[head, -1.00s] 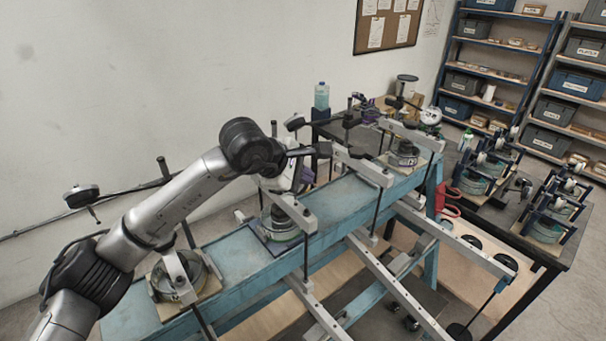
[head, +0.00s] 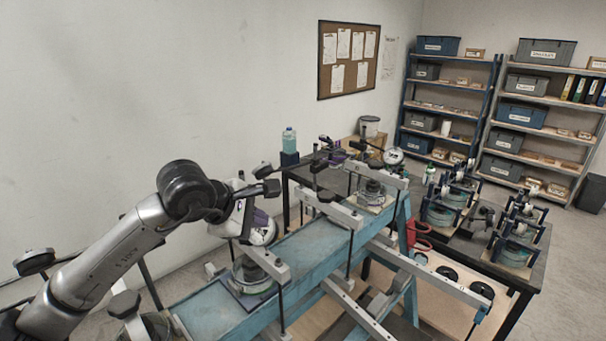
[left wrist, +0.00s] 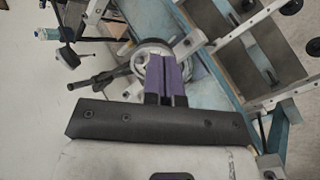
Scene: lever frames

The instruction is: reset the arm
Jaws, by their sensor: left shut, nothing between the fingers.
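A blue bench frame (head: 310,243) carries a row of silver lever arms over round stations. One lever arm (head: 262,262) lies across the middle station (head: 250,277). Another lever arm (head: 332,208) is farther back, and one (head: 380,174) crosses the far station (head: 371,193). My left gripper (left wrist: 167,65), with purple fingers, is shut and empty. In the left wrist view it is in front of a round station (left wrist: 150,58) with a dark-handled bar beside it. In the head view its white and purple body is behind the middle station, its fingertips unclear. My right gripper is not in view.
A dark table (head: 470,245) at the right holds several similar small stations. A bottle (head: 289,140) stands behind the bench. Shelves with bins (head: 527,115) fill the back right. Long silver bars (head: 430,272) stick out to the right of the bench.

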